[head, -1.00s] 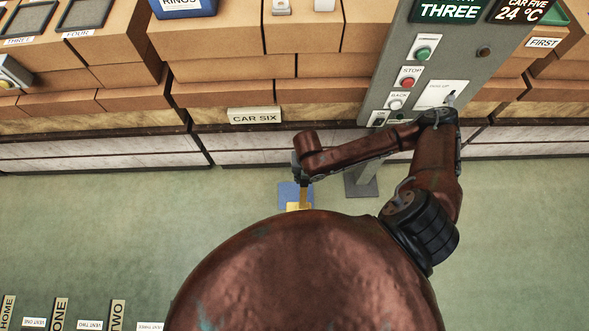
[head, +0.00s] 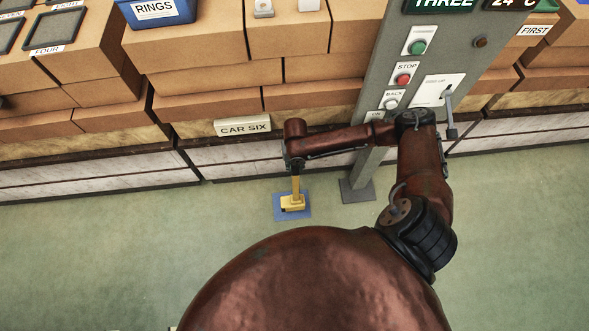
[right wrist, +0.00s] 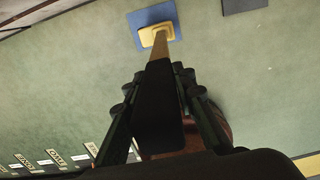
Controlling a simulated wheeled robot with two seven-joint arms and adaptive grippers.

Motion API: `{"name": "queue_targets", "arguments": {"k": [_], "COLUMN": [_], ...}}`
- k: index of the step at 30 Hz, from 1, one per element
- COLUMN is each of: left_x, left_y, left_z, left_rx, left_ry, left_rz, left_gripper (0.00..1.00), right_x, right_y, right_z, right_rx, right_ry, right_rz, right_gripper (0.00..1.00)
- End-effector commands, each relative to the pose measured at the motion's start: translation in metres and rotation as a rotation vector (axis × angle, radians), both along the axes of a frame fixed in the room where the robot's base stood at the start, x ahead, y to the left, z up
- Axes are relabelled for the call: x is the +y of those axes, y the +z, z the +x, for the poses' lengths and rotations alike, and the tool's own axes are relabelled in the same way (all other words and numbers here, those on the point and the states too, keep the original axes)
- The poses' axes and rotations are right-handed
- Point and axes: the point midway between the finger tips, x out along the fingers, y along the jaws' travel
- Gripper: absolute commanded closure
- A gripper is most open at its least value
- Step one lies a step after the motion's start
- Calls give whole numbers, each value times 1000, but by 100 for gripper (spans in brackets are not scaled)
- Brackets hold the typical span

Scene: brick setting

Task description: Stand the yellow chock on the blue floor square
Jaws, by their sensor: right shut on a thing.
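The yellow chock (head: 291,203) has a low block-like base and a tan upright handle (head: 296,186). In the head view the base lies over the middle of the blue floor square (head: 305,213), with blue showing around it. In the right wrist view the chock (right wrist: 157,34) overlaps the near part of the blue square (right wrist: 140,18). I cannot tell whether its base touches the floor. My right gripper (right wrist: 157,68) is shut on the handle, above the base. In the head view the arm's end mostly hides its fingers. My left gripper is not in view.
A grey post (head: 372,150) with buttons and a lever stands on a dark foot (head: 357,190) just right of the square. A low wall with a CAR SIX sign (head: 243,127) runs behind. The green floor (head: 120,260) to the left is clear.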

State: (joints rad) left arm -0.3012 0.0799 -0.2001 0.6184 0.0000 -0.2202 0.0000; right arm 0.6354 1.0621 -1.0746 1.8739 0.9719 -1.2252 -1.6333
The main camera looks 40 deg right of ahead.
Motion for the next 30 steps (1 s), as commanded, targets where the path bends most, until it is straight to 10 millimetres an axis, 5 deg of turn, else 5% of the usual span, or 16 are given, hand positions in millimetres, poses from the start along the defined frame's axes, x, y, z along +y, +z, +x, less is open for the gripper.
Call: {"name": "queue_targets", "arguments": {"k": [10, 16, 29, 30], "left_x": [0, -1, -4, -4], "left_y": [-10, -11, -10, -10], "left_z": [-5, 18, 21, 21], "left_rx": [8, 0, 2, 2], "left_ry": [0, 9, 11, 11], "left_rz": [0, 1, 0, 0], "left_gripper": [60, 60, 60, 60], "right_x": [-6, -5, -6, -6], "right_y": [-18, -41, -44, -47], "right_z": [17, 16, 16, 13], "right_rx": [-7, -6, -9, -2], "right_ry": [0, 1, 1, 1], "right_rz": [3, 4, 3, 2], "right_gripper": [100, 100, 100, 74]}}
